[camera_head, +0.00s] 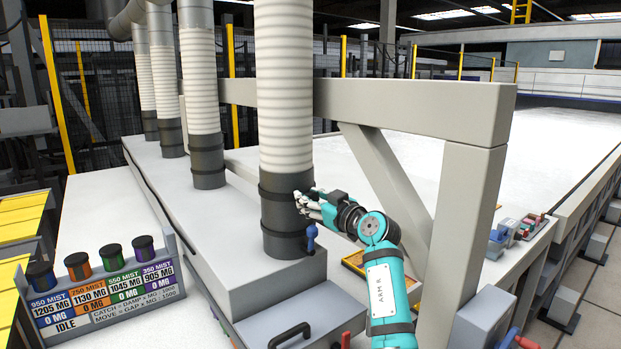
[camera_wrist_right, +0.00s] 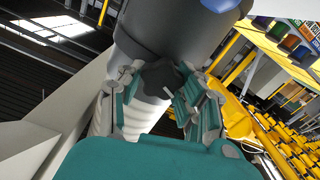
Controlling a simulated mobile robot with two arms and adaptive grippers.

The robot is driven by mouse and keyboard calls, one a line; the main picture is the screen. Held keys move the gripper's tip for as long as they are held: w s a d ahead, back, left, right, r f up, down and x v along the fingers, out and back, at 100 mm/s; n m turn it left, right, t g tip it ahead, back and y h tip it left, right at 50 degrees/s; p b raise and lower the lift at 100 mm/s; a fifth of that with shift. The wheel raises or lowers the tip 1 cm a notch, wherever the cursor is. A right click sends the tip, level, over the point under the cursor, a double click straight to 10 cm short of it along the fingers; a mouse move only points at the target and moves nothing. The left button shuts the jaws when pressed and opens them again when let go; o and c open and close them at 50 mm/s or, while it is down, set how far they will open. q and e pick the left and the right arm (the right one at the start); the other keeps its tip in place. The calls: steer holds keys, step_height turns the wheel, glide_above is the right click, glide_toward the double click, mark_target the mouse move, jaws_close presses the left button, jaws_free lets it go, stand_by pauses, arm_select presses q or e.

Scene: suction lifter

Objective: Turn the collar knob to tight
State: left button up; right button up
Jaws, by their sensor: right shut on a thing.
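The near suction hose (camera_head: 285,90) is white and ribbed, with a dark collar (camera_head: 279,225) at its lower end. In the wrist view the collar (camera_wrist_right: 165,30) fills the top middle. The collar knob (camera_wrist_right: 163,80) is dark, with a small white mark, and sits between the fingers of my right gripper (camera_wrist_right: 160,98). That gripper is shut on the knob. In the head view my right gripper (camera_head: 305,203) reaches the collar's right side and hides the knob. My left gripper is in neither view.
A blue fitting (camera_head: 311,237) hangs on the collar just below my right gripper. A grey beam frame (camera_head: 462,220) stands close to the right of my arm. Several more hoses (camera_head: 199,80) stand behind. A display panel (camera_head: 105,297) with coloured labels is at lower left.

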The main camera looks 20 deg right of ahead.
steer(key=shift+r+m+p, duration=0.15)
steer(key=shift+m+p, duration=0.15)
steer(key=shift+m, duration=1.2)
steer(key=m, duration=0.5)
steer(key=shift+w+d+f, duration=0.1)
steer(key=shift+f, duration=0.15)
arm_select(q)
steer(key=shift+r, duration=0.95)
arm_select(e)
steer(key=m, duration=0.5)
steer(key=shift+f, duration=0.15)
steer(key=o, duration=1.2)
steer(key=shift+d, duration=0.1)
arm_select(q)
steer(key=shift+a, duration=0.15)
